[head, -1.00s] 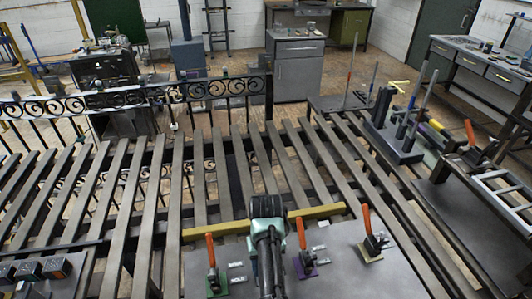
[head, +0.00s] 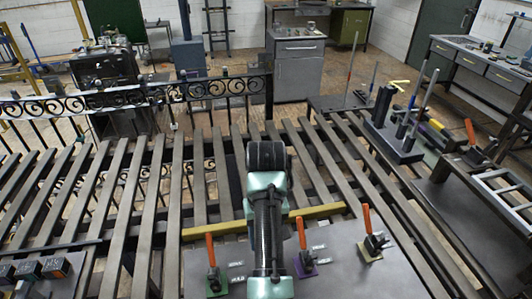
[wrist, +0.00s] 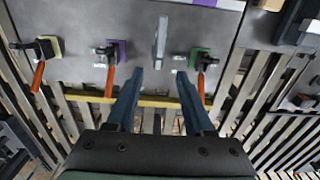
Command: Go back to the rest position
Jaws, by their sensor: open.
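My gripper (wrist: 159,74) shows in the wrist view with two blue fingers apart and nothing between them. It hangs above the grey plate (wrist: 75,75). In the head view my arm stands over the plate's middle and the fingers are hidden. Three toggle clamps with orange handles sit on the plate: one on a green base (head: 213,275), one on a purple base (head: 305,264), one on a yellow base (head: 370,245). They also show in the wrist view as the green-based (wrist: 201,58), purple-based (wrist: 112,52) and yellow-based (wrist: 44,47) clamps. My fingers appear clear of them.
A yellow bar (head: 325,210) runs along the plate's far edge. Beyond it lies a slatted frame (head: 165,190) and scrolled ironwork (head: 180,93). A post rack (head: 398,140) stands at the right. Dark blocks (head: 40,268) lie at the lower left.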

